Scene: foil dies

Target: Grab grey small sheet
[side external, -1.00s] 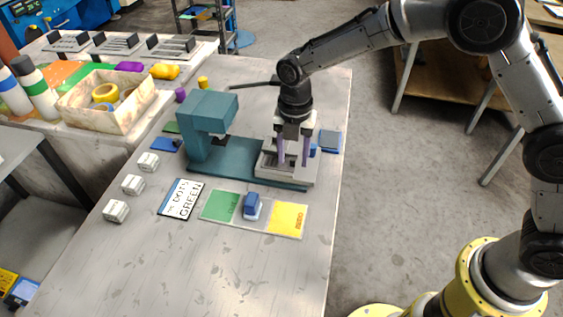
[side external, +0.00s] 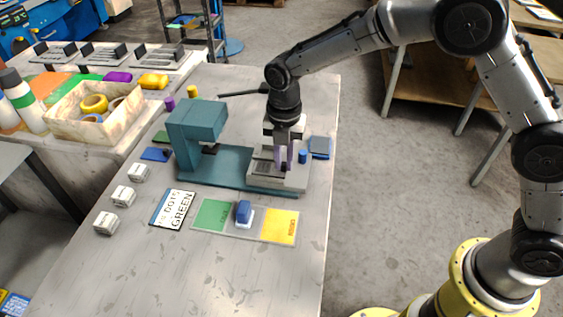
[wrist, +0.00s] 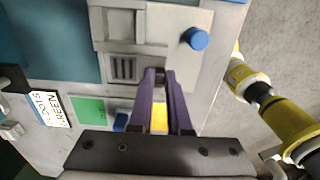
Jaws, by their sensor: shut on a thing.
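My gripper (side external: 286,164) points down over the light grey bed (side external: 296,177) of the teal press (side external: 196,125). Its purple fingers are close together, and in the wrist view the fingertips (wrist: 160,74) close on a small dark piece at the edge of the slotted grey plate (wrist: 123,68). The fingers mostly hide this piece, and I cannot tell whether it is part of the plate or a grey sheet. A grey square sheet (side external: 320,144) lies on a blue backing at the right edge of the table, apart from my gripper.
Several small white blocks (side external: 123,195) sit at left. The near table is clear.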

